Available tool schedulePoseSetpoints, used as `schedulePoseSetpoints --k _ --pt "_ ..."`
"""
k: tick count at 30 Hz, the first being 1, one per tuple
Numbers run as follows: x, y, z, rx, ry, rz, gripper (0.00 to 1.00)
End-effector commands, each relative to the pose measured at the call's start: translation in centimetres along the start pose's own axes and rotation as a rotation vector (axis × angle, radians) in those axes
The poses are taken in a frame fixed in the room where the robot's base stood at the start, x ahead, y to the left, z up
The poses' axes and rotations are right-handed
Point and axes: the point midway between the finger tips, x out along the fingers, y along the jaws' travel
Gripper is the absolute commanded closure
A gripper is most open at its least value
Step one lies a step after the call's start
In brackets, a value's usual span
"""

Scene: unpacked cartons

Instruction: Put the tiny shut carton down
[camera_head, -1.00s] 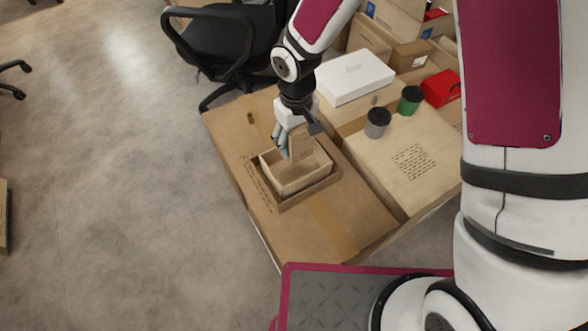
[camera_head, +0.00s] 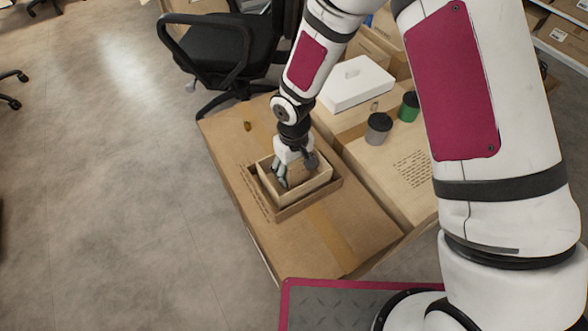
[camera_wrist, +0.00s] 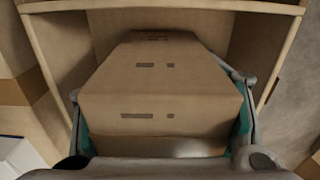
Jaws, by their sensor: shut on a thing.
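My gripper (camera_head: 294,178) points down into an open-topped box (camera_head: 301,194) on a large brown carton (camera_head: 350,232). It is shut on the tiny shut carton (camera_head: 299,174), which is mostly hidden by the fingers and the box wall in the head view. In the wrist view, the tiny carton (camera_wrist: 160,88) is plain brown with small dark marks, between teal finger pads. The open box's walls (camera_wrist: 160,4) rise around it. I cannot tell whether the carton touches the box floor.
The open box stands inside a shallow cardboard tray (camera_head: 329,189). To its right are a grey canister (camera_head: 378,128), a green canister (camera_head: 409,106) and a white box (camera_head: 357,82). A black office chair (camera_head: 225,45) stands behind, with open floor at left.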

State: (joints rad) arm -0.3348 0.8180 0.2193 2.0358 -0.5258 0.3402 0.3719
Motion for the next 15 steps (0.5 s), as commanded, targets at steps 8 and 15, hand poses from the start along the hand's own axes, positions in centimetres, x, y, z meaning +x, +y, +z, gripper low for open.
schedulePoseSetpoints --k 8,15 --pt "0.66 0.00 -0.01 0.000 0.000 0.000 0.73" --pt "0.54 0.01 0.01 0.000 -0.001 0.000 0.15"
